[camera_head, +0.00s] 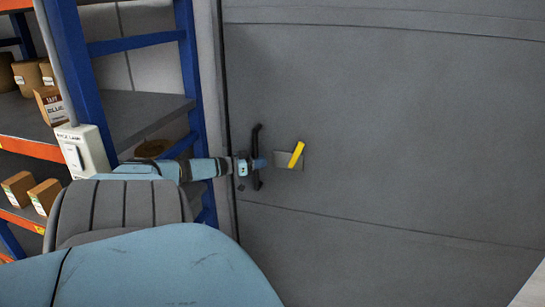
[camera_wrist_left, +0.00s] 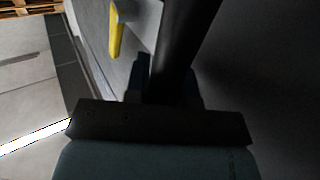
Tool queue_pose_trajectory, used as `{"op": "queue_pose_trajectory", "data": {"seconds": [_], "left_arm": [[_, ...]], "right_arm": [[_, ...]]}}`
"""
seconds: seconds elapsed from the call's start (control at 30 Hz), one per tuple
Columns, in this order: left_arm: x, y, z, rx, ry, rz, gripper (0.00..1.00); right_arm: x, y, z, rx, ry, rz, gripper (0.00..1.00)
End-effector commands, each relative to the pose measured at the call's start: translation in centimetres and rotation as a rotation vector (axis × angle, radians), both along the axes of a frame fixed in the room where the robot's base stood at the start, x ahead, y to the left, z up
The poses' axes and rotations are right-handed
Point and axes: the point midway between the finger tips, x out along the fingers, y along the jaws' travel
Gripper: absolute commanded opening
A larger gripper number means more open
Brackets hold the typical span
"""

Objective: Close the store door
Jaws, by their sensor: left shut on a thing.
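The store door (camera_head: 390,130) is a large grey panel that fills the right of the head view. A black vertical bar handle (camera_head: 256,140) stands near its left edge. A grey plate with a yellow lever (camera_head: 297,154) is just right of the handle. My left gripper (camera_head: 257,163) is shut on the black handle. In the left wrist view, the dark handle bar (camera_wrist_left: 187,40) runs between the fingers of my left gripper (camera_wrist_left: 165,85), and the yellow lever (camera_wrist_left: 116,35) shows beside it. The fingertips are partly hidden by the bar. My right gripper is not in view.
A blue and orange rack (camera_head: 190,70) with cardboard boxes (camera_head: 50,103) stands at the left, close to my left arm. A white switch box (camera_head: 84,150) is fixed to its near post. A narrow dark gap runs along the door's left edge.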

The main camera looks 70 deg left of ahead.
Motion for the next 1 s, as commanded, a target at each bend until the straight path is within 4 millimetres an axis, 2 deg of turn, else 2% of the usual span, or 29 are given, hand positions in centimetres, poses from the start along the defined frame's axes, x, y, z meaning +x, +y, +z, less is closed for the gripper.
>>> {"op": "queue_pose_trajectory", "data": {"seconds": [0.2,0.5,0.53,0.57,0.87,1.0], "left_arm": [[-0.8,0.7,0.0,0.001,0.000,0.002,0.00],[-0.8,0.8,0.1,0.001,0.001,0.004,0.00],[-0.8,0.8,0.1,0.001,0.001,0.004,0.25],[-0.8,0.8,0.1,0.002,0.001,0.004,0.32],[-0.9,0.8,0.1,0.000,0.001,0.002,0.34],[-2.0,0.9,0.4,-0.001,0.002,0.003,0.34]], "right_arm": [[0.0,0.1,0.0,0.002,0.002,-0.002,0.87],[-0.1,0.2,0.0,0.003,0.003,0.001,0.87],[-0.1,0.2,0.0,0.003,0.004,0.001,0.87],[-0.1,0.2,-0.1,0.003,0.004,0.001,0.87],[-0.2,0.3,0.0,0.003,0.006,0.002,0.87],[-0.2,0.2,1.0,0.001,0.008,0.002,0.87]]}}
